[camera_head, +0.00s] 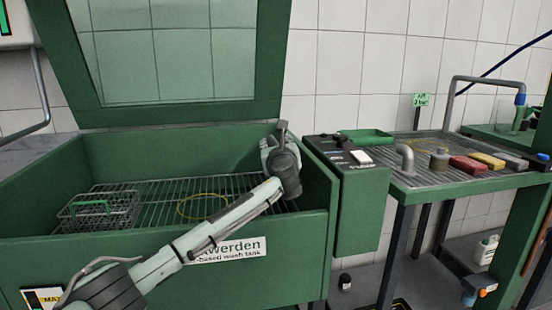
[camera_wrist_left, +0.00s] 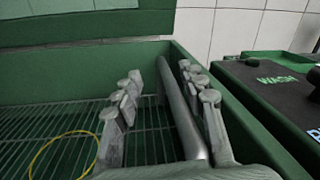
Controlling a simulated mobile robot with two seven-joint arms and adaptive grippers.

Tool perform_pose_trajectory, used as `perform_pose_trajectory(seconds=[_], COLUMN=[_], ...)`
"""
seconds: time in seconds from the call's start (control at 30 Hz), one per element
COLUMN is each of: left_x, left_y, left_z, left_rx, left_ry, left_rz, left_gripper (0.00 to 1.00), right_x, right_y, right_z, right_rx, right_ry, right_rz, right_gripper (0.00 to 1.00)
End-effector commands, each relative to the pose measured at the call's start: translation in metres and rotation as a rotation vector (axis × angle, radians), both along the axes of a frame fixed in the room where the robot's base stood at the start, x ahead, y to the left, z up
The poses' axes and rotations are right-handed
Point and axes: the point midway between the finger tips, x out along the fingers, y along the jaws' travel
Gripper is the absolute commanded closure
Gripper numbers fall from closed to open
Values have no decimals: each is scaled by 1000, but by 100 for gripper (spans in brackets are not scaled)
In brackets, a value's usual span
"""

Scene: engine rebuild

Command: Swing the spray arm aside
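The green wash tank (camera_head: 110,260) stands open with its lid (camera_head: 170,60) raised. My left arm reaches across its front, and my left gripper (camera_head: 270,147) is over the tank's right end. In the left wrist view, a grey tube (camera_wrist_left: 182,110), seemingly the spray arm, runs lengthwise between the fingers of my left gripper (camera_wrist_left: 162,80). The fingers are spread, with a clear gap between the tube and the left finger. The tube looks closer to the right finger; I cannot tell whether they touch. My gripper mostly hides the tube in the head view. My right gripper is not in view.
A wire basket (camera_head: 100,208) and a yellow ring (camera_head: 203,206) lie on the tank's rack. A control box (camera_head: 362,210) adjoins the tank's right wall.

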Motion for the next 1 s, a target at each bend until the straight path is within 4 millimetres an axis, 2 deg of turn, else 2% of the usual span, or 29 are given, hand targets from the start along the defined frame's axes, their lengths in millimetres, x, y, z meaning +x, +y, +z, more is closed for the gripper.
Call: perform_pose_trajectory(seconds=[0.1,0.3,1.0], left_x=[0,0,0], left_y=[0,0,0], left_z=[23,43,46], left_rx=[-2,-1,0], left_ry=[-2,0,1], left_rz=[0,0,0], left_gripper=[59,59,59], right_x=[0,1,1], right_y=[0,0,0], right_z=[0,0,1], right_rx=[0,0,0], right_ry=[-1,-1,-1], right_rz=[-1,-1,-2], right_gripper=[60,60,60])
